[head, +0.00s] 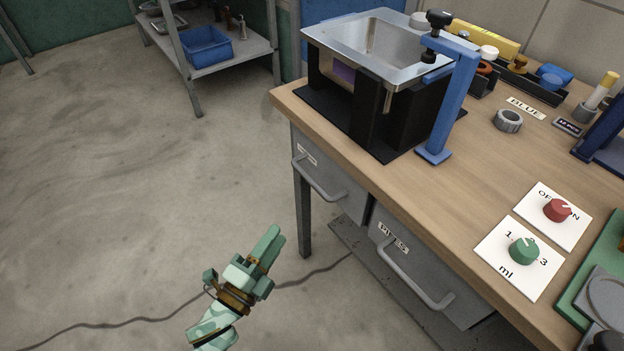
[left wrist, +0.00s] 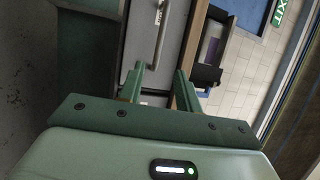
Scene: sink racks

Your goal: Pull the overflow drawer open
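Two grey drawers are under the wooden workbench. The far drawer (head: 335,188) has a small label that I cannot read and a bar handle (head: 319,187). The near drawer (head: 440,294) has a partly legible label and its own bar handle (head: 412,280). Both look shut. My left gripper (head: 270,243) is in the air in front of the bench, apart from both handles. In the left wrist view its two fingers (left wrist: 162,82) are spread with nothing between them. A drawer handle (left wrist: 161,30) shows beyond them. My right gripper is not in view.
A metal sink on a black stand (head: 372,125) and a blue clamp (head: 450,100) are on the bench (head: 480,170) above the far drawer. A bench leg (head: 303,210) and a low shelf are below. A dark cable (head: 130,325) crosses the open floor.

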